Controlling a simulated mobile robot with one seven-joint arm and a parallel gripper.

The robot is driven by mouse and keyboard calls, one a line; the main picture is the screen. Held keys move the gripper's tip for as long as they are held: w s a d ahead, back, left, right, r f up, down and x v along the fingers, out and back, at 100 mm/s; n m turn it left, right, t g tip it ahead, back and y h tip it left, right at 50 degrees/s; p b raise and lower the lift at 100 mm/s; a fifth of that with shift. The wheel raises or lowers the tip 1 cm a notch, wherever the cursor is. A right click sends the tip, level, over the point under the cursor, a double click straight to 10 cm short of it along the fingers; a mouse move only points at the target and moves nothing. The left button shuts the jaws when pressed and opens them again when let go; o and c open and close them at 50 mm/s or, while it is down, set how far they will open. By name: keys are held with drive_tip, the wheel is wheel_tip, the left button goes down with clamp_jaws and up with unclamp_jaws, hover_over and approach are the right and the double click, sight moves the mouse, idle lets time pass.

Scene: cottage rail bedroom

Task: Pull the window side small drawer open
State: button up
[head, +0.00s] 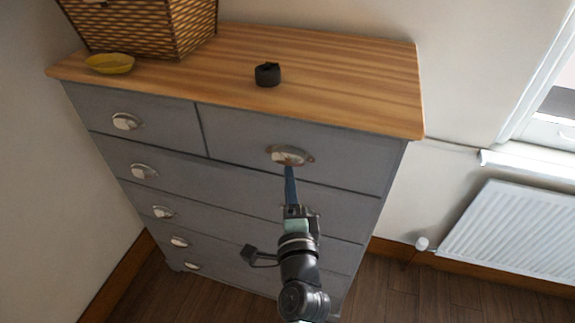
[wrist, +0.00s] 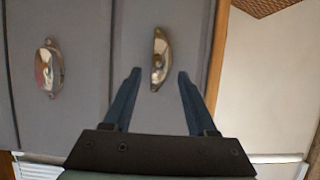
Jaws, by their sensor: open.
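The window side small drawer (head: 345,151) is the right one of the two top drawers in the grey dresser, and its front looks flush with the dresser face. Its metal cup handle (head: 290,155) shows in the head view and in the wrist view (wrist: 159,60). My gripper (head: 290,168) is at the handle, its blue fingers pointing at it. In the wrist view my gripper (wrist: 159,74) is open, with the handle's near end between the fingertips in the picture. I cannot tell whether the fingers touch the handle.
On the wooden dresser top (head: 345,80) stand a woven basket (head: 150,28), a yellow dish (head: 110,63) and a small black object (head: 267,74). Another cup handle (wrist: 48,68) is on the drawer below. A white radiator (head: 510,232) is at the right under the window.

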sight(286, 163)
drive_tip(key=shift+w+a, duration=0.2)
drive_tip(key=shift+w, duration=2.45)
clamp_jaws()
drive_tip(key=shift+f, duration=0.1)
